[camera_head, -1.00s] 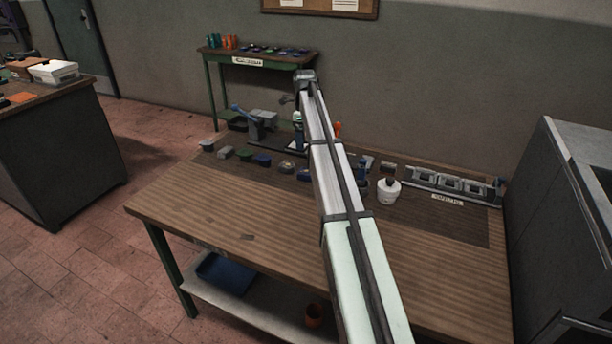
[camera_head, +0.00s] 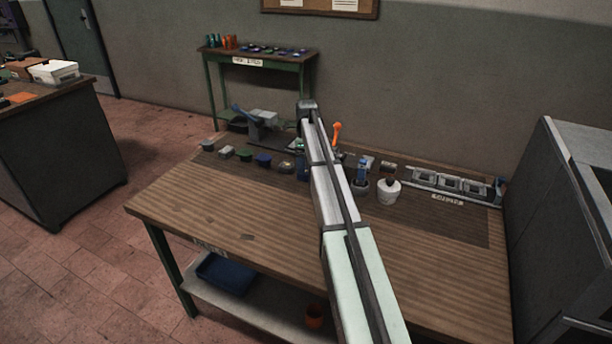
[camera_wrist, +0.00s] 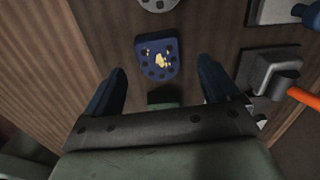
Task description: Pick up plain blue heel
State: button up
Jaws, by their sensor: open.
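In the wrist view a blue heel (camera_wrist: 157,60) with dark holes and a yellowish patch lies flat on the dark mat, ahead of and between my fingertips. My gripper (camera_wrist: 160,68) is open and empty, with a finger to either side of the heel's lower edge. In the head view a blue heel (camera_head: 263,160) without visible marks sits in the row on the bench. Another blue heel (camera_head: 302,172) is partly hidden by my arm. The gripper fingers are hidden in the head view.
Grey (camera_head: 227,152), green (camera_head: 243,155) and tan-grey (camera_head: 286,167) heels stand in the row. A grey press with a blue handle (camera_head: 262,119) and an orange lever (camera_head: 337,130) stand behind. A white pot (camera_head: 388,191) is on the right.

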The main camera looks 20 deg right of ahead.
aim_at(308, 171)
jog(key=shift+s+f, duration=0.1)
jog(key=shift+f, duration=1.8)
jog(key=c, duration=1.4)
notch_tip(308, 171, up, 10)
jog(key=w+d, duration=0.1)
jog(key=d, duration=2.1)
jog(key=shift+w+r+m, duration=0.3)
jog(key=shift+w+r, duration=0.1)
